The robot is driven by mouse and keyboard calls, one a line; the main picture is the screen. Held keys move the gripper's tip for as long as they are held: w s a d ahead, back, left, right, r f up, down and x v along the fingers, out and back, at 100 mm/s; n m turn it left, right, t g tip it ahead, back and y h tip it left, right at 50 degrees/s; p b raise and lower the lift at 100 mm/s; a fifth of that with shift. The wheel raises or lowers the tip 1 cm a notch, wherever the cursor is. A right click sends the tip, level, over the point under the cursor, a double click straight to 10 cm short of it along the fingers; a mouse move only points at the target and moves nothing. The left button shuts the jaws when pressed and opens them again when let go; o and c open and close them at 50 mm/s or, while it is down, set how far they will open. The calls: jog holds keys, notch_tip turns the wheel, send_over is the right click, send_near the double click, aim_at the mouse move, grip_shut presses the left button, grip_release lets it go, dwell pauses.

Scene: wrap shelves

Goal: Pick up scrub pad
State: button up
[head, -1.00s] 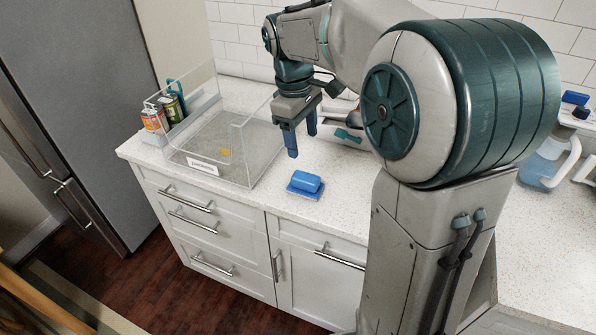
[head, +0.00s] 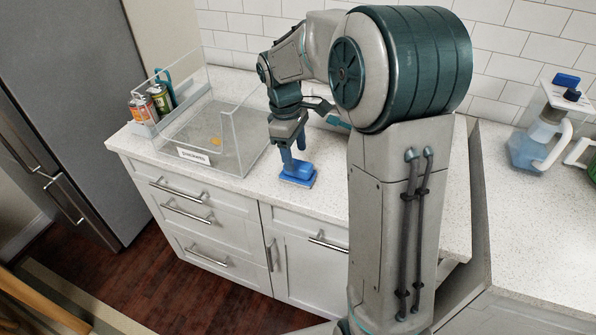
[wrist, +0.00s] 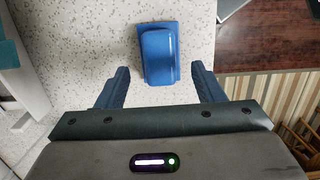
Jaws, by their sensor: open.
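The scrub pad (head: 298,172) is a blue block with a raised, rounded top, lying flat on the speckled white counter near its front edge. In the wrist view the pad (wrist: 158,54) is ahead of the fingertips, roughly centred between them. My gripper (head: 293,160) is open and empty, pointing down just above or beside the pad. In the wrist view its two blue fingers (wrist: 160,80) are spread wider than the pad. The head view does not show clearly whether a finger touches it.
A clear-walled bin (head: 236,147) with a label stands left of the pad, with a small orange item (head: 214,141) inside. A blue pitcher (head: 534,146) stands far right. Bare counter surrounds the pad.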

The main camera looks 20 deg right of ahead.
aim_at(298, 164)
jog(key=f, duration=0.4)
jog(key=shift+s+d+f, duration=0.25)
jog(key=shift+d, duration=0.1)
jog(key=c, duration=1.1)
jog(key=shift+r, duration=0.15)
jog(key=shift+r, duration=0.55)
notch_tip(298, 164, up, 2)
jog(key=shift+r, duration=0.25)
jog(key=shift+s+d+r+b, duration=0.2)
jog(key=shift+s+d+r, duration=1)
jog(key=shift+s, duration=0.35)
jog(key=shift+s+d+r+b, duration=0.15)
jog(key=shift+s+d+r, duration=1.05)
jog(key=shift+s, duration=0.35)
jog(key=shift+s+d+r+b, duration=0.2)
jog(key=shift+s+d+r, duration=1)
jog(key=shift+s, duration=0.35)
